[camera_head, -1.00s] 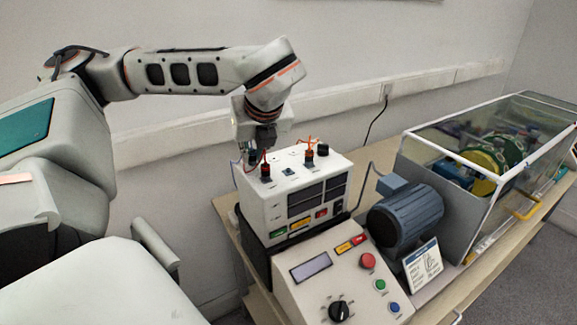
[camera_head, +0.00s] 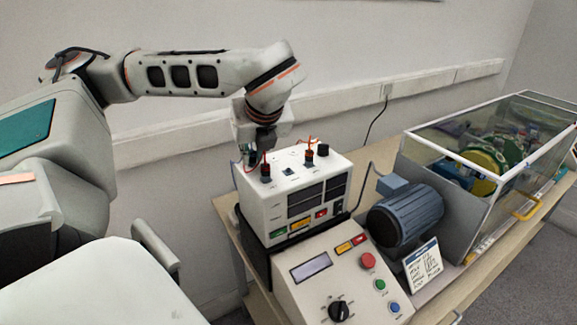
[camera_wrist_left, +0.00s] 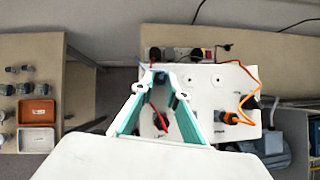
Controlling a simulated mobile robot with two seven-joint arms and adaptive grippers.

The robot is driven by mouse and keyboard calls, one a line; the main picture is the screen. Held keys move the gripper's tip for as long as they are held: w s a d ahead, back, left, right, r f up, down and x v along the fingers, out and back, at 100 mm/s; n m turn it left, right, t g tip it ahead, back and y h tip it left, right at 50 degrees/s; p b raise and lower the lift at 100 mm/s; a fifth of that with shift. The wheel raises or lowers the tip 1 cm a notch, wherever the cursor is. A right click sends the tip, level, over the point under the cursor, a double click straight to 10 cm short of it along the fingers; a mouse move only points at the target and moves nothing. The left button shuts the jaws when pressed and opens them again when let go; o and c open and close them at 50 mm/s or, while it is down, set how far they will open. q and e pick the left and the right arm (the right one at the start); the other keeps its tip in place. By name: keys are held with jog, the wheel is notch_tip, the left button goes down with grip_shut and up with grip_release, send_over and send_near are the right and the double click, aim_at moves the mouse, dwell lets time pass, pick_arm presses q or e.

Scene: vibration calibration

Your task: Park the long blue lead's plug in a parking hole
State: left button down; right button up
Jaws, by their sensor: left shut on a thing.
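My left gripper (camera_head: 258,148) is just above the back left of the white box (camera_head: 266,215). In the left wrist view its teal fingers (camera_wrist_left: 159,74) close together at the tips. They are shut on a small dark blue plug (camera_wrist_left: 158,67), mostly hidden between them. A thin blue lead shows faintly at the box's left side in the head view. I cannot tell whether the plug touches the box top. Two small round holes (camera_wrist_left: 192,80) lie right of the fingertips on the box top. My right gripper is not in view.
A control panel (camera_head: 330,282), a blue motor (camera_head: 405,216) and a clear-covered case (camera_head: 446,150) stand to the right.

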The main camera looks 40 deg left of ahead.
aim_at(253, 154)
pick_arm(q)
jog(key=c, duration=1.9)
grip_release()
jog(key=shift+p+v, duration=1)
jog(key=shift+v, duration=0.35)
jog(key=shift+p+v, duration=0.55)
jog(key=shift+v, duration=0.6)
jog(key=shift+r, duration=0.1)
jog(key=v, duration=1.1)
jog(key=shift+s+d+r, duration=0.2)
jog(key=shift+d+r, duration=0.05)
jog(key=shift+r, duration=0.05)
